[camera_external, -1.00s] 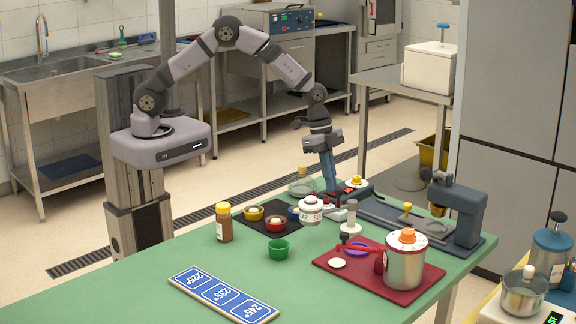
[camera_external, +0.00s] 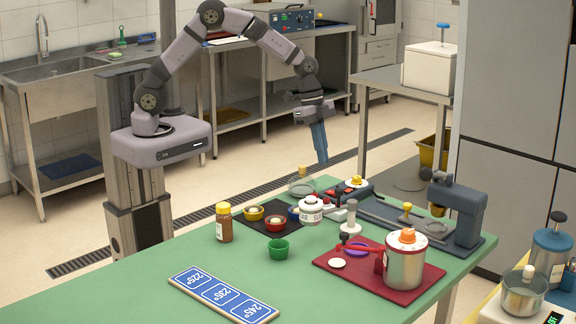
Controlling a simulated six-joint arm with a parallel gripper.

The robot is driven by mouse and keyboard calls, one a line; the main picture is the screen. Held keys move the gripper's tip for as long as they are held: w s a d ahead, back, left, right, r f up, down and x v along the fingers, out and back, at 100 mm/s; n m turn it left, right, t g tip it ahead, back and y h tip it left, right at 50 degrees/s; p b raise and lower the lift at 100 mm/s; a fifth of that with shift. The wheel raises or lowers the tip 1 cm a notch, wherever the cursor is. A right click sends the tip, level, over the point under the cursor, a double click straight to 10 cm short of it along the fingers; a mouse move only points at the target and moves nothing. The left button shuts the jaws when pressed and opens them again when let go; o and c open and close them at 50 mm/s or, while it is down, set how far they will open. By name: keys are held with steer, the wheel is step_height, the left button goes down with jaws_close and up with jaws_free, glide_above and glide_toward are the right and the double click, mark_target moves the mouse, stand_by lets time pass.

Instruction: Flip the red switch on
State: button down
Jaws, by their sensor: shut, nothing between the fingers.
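A dark box (camera_external: 363,194) with red parts and a yellow-topped knob (camera_external: 356,181) sits at the far edge of the green table. A small red part, which looks like the red switch (camera_external: 341,190), is on its left side. It is too small to tell which way it is tipped. My gripper (camera_external: 322,160) is shut and empty, pointing down in the air above and to the left of the box. It is apart from the box and touches nothing.
A white sugar jar (camera_external: 311,212) and small bowls on a dark mat (camera_external: 262,231) stand in front of the box. A grey press (camera_external: 466,215) stands to its right. A red tray (camera_external: 335,262) with a metal pot (camera_external: 404,265) is nearer.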

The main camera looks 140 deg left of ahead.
mark_target(331, 191)
steer(key=shift+s+b+v, duration=0.2)
steer(key=shift+b+v, duration=0.1)
steer(key=shift+v, duration=1.1)
steer(key=shift+s+b+v, duration=0.2)
steer(key=shift+b+v, duration=0.05)
steer(key=shift+v, duration=1.15)
steer(key=shift+w+f+b, duration=0.1)
steer(key=shift+f+b, duration=0.1)
steer(key=shift+b, duration=0.2)
steer(key=b, duration=0.2)
steer(key=w+t+b, duration=0.1)
steer(key=shift+w+r+b, duration=0.25)
steer(key=shift+r+b, duration=0.1)
steer(key=shift+r, duration=0.05)
steer(key=p+x, duration=0.4)
steer(key=x, duration=1)
steer(key=shift+w, duration=0.1)
steer(key=shift+p, duration=0.3)
